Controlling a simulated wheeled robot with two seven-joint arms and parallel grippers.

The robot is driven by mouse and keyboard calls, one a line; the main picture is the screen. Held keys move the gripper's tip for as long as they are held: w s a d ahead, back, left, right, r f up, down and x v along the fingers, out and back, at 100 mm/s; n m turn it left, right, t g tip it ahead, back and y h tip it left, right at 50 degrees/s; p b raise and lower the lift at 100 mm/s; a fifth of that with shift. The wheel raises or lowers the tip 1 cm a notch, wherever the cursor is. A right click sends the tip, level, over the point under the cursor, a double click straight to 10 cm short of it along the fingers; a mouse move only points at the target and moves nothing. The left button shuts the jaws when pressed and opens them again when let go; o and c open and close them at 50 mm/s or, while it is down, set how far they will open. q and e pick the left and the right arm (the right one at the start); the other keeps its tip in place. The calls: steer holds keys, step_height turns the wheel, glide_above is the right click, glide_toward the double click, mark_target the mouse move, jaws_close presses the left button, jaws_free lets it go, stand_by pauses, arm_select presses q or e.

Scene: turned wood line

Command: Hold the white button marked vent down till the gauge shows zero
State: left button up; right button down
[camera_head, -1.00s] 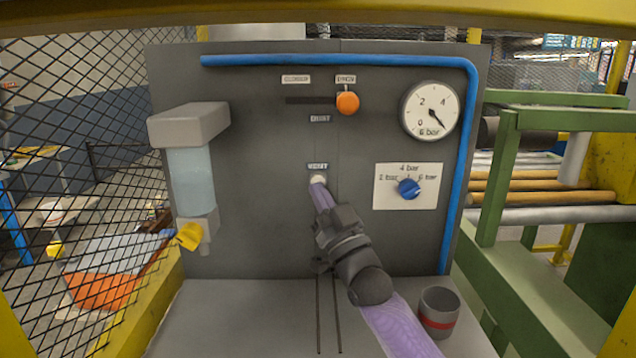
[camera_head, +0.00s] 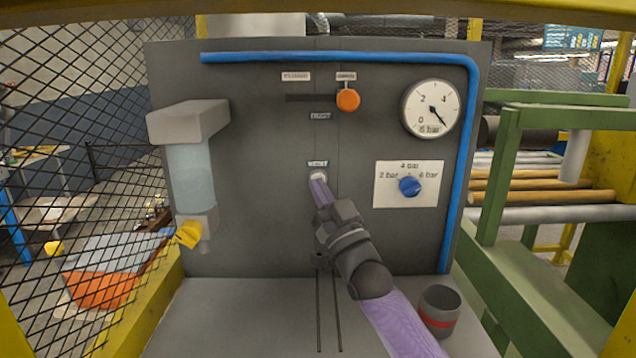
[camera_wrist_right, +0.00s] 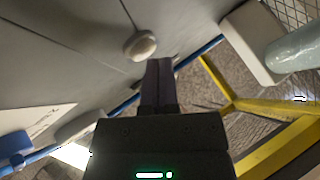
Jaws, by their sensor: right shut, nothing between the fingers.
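The white vent button (camera_head: 318,177) sits mid-panel under a small label; it also shows in the right wrist view (camera_wrist_right: 140,45), standing out from the grey panel. My right gripper (camera_head: 316,186) is shut and empty, its purple fingers pointing up at the button. In the right wrist view its dark fingertips (camera_wrist_right: 160,62) are beside the button, with a small gap in the picture; I cannot tell whether they touch it in depth. The round gauge (camera_head: 432,108) has its needle pointing lower right, near the 6 bar end. My left gripper is not in view.
An orange knob (camera_head: 348,100) on a slot is above the button. A blue selector knob (camera_head: 410,187) is on a white plate to the right. A filter bowl with a yellow tap (camera_head: 188,234) is on the left. A grey cup with a red band (camera_head: 439,311) stands on the ledge.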

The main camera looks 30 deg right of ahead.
steer(key=shift+w+d, duration=0.2)
steer(key=shift+w, duration=0.1)
stand_by(0.7)
stand_by(2.3)
steer(key=shift+s+a+p, duration=0.4)
steer(key=shift+s+p, duration=0.2)
steer(key=shift+s, duration=0.05)
steer(key=s+a+p, duration=0.1)
steer(key=s+p, duration=0.1)
steer(key=s, duration=0.1)
steer(key=s+a+p, duration=0.1)
steer(key=p, duration=0.1)
steer(key=shift+s+a, duration=0.15)
steer(key=shift+a, duration=0.15)
